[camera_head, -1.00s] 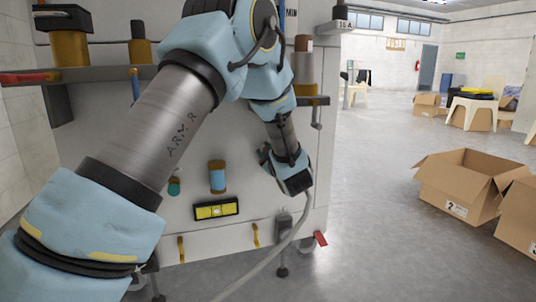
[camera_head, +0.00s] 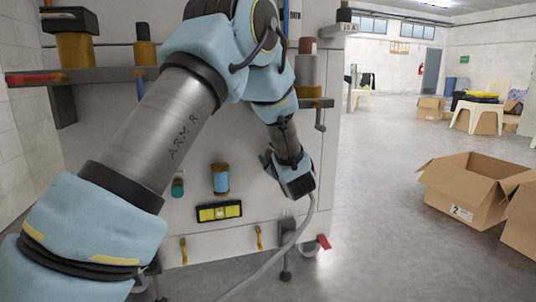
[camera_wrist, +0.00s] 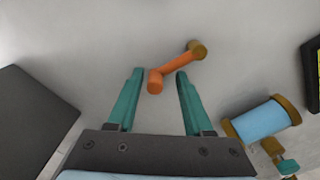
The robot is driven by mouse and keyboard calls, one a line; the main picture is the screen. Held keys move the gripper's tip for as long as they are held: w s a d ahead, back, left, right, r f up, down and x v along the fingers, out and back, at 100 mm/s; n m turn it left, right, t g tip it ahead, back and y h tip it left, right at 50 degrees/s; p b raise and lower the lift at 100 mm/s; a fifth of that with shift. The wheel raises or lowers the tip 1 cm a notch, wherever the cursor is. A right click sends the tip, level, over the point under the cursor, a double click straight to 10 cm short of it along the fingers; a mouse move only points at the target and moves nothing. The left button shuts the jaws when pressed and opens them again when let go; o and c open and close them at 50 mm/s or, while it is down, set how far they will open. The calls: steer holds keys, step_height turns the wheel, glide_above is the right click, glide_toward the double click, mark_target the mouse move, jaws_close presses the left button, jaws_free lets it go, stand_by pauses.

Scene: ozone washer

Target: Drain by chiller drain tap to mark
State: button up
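An orange lever (camera_wrist: 174,69) on a brass pivot sticks out from the pale panel in the wrist view. It looks like a tap handle, but no label shows. My gripper (camera_wrist: 160,76) is open, with its teal fingertips on either side of the lever's near end; contact cannot be told. In the head view my wrist is low at the right of the machine's front (camera_head: 150,130), and the lever is hidden. A blue cylinder with brass ends (camera_head: 220,178) is left of my wrist; it also shows in the wrist view (camera_wrist: 263,121). No level mark is readable.
A black-and-yellow gauge (camera_head: 219,211) is below the cylinder, and a teal knob (camera_head: 177,187) beside it. Yellow levers (camera_head: 259,238) and a red tab (camera_head: 324,241) sit low. A grey hose passes near my wrist. Cardboard boxes (camera_head: 462,190) stand right; floor between is clear.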

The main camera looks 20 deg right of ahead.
steer(key=shift+s+r, duration=0.1)
steer(key=shift+s, duration=0.3)
steer(key=s+a+p, duration=0.1)
steer(key=s+p, duration=0.2)
steer(key=s, duration=0.7)
steer(key=shift+a, duration=0.15)
